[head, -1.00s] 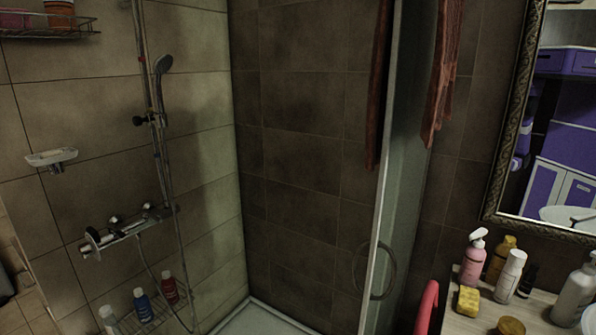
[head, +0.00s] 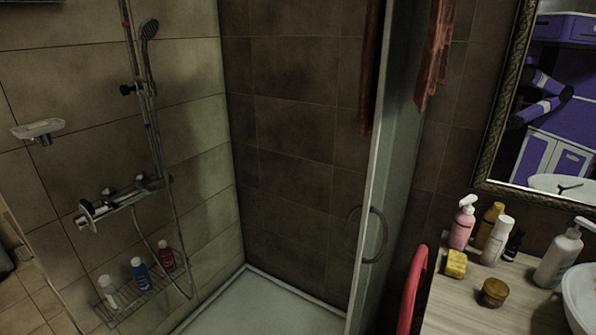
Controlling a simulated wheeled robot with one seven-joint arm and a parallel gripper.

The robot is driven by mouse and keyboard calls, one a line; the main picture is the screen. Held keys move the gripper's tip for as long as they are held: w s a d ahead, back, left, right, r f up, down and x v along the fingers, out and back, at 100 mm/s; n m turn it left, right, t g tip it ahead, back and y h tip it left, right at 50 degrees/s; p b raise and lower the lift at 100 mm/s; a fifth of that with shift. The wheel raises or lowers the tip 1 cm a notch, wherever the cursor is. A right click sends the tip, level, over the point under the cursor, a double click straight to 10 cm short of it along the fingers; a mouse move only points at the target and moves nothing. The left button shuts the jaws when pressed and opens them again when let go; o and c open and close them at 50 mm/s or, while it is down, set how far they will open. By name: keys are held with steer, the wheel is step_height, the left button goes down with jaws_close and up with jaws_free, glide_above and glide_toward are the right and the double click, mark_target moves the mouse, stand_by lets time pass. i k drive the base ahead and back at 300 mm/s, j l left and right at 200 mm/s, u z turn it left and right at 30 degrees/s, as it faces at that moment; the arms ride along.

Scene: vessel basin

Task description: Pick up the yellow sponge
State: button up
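The yellow sponge (head: 455,264) is a small block on the wooden counter (head: 455,310) at the lower right of the head view. It lies near the counter's left edge, just in front of a pink pump bottle (head: 462,223). Its top and front show clearly. My gripper is not in the head view, so its state and its place relative to the sponge cannot be seen.
Yellow (head: 489,225), white (head: 497,241) and larger pump bottles (head: 559,254) stand behind and right of the sponge. A round amber jar (head: 493,292) is close in front. A white basin (head: 582,300) is at right, a red curved object (head: 413,290) at left.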

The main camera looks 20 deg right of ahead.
mark_target(456, 266)
steer(key=j+z, duration=0.1)
steer(key=z, duration=0.25)
steer(key=i+j+z, duration=0.1)
steer(key=z, duration=0.25)
steer(key=j+z, duration=0.15)
steer(key=z, duration=0.2)
